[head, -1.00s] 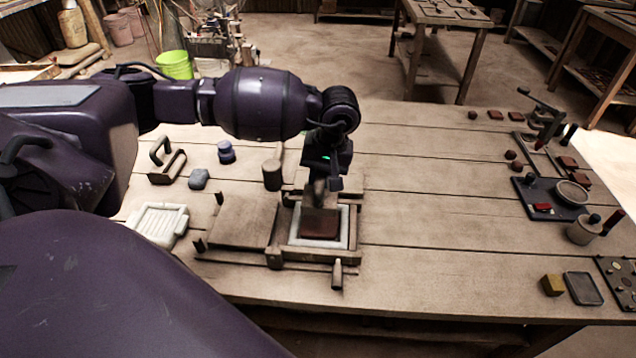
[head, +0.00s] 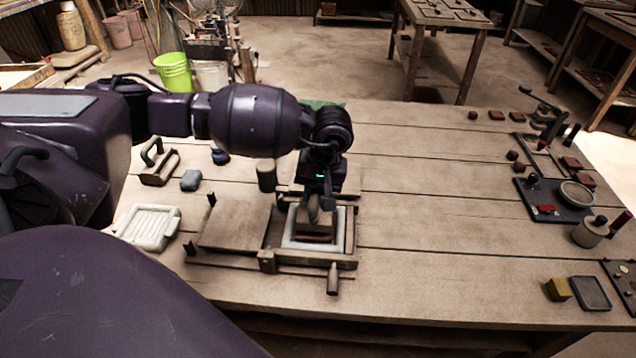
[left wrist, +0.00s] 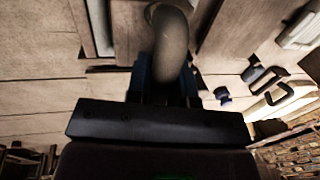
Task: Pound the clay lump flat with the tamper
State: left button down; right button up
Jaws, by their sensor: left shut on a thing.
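My left gripper (head: 320,198) is shut on the tamper (head: 316,229), a wooden block with a rounded handle. In the left wrist view the tamper's thick handle (left wrist: 172,45) stands between the fingers. The tamper is low over the press's white-framed square bed (head: 341,228). A thin strip of the dark red-brown clay lump (head: 312,240) shows under its front edge; the rest is hidden. The tamper looks down on the clay, but I cannot tell for sure if they touch. My right gripper is in neither view.
The press's wooden lid (head: 232,222) lies open to the left, and a handle (head: 333,279) sticks out in front. The table's middle right is clear.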

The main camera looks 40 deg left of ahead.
pick_arm(q)
notch_tip(320, 180, down, 3)
jog(key=shift+r, duration=0.1)
jog(key=shift+w+r, duration=0.1)
jog(key=shift+r, duration=0.3)
jog(key=shift+r+p, duration=1.1)
jog(key=shift+r, duration=1.95)
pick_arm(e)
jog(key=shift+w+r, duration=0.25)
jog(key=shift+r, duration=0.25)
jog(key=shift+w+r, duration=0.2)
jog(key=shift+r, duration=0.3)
